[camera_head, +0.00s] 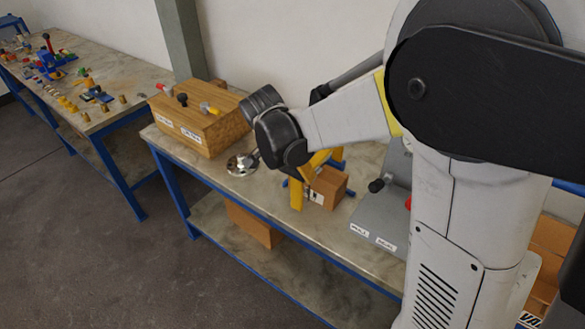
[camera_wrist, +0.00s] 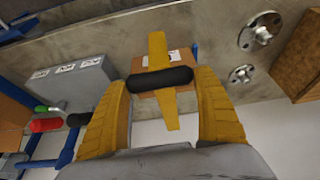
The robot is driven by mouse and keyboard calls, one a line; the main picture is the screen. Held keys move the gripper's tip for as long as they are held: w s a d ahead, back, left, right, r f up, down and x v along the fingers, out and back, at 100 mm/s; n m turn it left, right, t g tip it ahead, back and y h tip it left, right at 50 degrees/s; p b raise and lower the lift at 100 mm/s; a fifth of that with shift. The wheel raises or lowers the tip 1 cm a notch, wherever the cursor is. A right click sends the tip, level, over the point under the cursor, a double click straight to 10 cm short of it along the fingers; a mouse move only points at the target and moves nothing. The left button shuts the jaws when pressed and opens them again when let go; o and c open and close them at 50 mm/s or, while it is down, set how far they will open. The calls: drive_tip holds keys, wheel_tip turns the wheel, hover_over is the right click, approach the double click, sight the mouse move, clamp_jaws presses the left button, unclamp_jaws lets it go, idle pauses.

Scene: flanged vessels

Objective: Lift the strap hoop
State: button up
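The strap hoop appears in the wrist view as a yellow band (camera_wrist: 157,48) with a black rounded grip bar (camera_wrist: 160,80) across it. It lies in front of a brown box with white labels (camera_wrist: 182,57), which also stands on the bench in the head view (camera_head: 328,187). My gripper (camera_wrist: 162,78) has its two yellow fingers spread wide, one near each end of the black bar. I cannot tell if the fingers touch the bar. In the head view my arm hides much of the gripper and hoop.
A grey labelled block (camera_wrist: 68,82) stands on one side of the brown box. Metal flanged discs (camera_wrist: 262,30) lie on the other side, near a large wooden box (camera_head: 200,122). A second bench (camera_head: 85,75) with small parts stands at left. Grey floor (camera_head: 75,240) lies open in front.

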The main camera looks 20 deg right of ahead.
drive_tip(key=c, duration=0.6)
drive_tip(key=shift+r, duration=0.1)
drive_tip(key=shift+c, duration=0.2)
